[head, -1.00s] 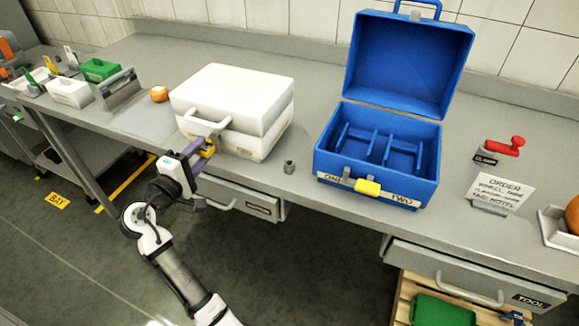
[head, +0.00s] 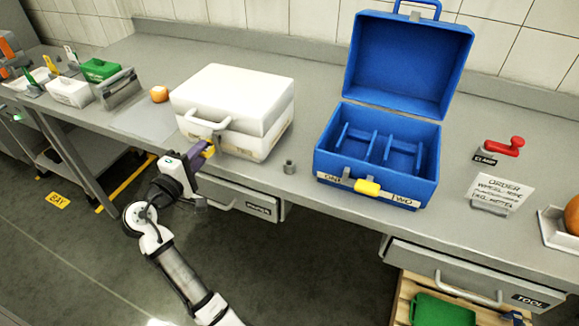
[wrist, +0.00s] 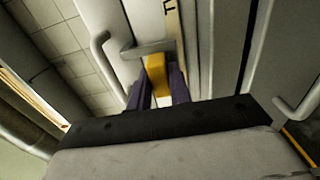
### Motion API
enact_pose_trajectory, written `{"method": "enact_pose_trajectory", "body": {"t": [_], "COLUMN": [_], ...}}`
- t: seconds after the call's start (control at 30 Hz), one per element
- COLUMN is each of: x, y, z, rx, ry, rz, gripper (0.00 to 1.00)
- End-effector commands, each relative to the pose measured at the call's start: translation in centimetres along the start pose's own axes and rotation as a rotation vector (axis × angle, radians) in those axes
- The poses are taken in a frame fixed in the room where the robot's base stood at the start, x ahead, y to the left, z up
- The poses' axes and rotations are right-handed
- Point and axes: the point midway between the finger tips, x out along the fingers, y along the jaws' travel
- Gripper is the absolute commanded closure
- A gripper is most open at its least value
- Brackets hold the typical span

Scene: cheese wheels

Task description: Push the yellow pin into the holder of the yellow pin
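The yellow pin (head: 208,151) is at the front of the closed white case (head: 240,105), below its handle. In the wrist view the yellow pin (wrist: 156,74) sits between the two purple fingers of my gripper (wrist: 157,92). The fingers appear to touch it on both sides, so my gripper (head: 203,152) is shut on it. A grey bracket (wrist: 148,48), which looks like the pin's holder, is on the case's front just beyond the pin. The pin's far end is close to it; I cannot tell whether it is inside.
An open blue case (head: 325,165) with a yellow piece (head: 368,187) at its front stands to the right. A small grey cylinder (head: 289,167) is on the counter between the cases. A red clamp handle (head: 503,147) and an order sign (head: 500,190) are further right.

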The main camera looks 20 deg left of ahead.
Motion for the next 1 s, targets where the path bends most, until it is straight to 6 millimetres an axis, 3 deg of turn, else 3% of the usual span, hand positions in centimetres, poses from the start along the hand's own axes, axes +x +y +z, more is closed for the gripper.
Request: {"method": "enact_pose_trajectory", "body": {"t": [1.0], "x": [-2.4], "y": [0.0], "z": [0.0], "rx": [0.0], "ry": [0.0], "rz": [0.0], "gripper": [1.0]}}
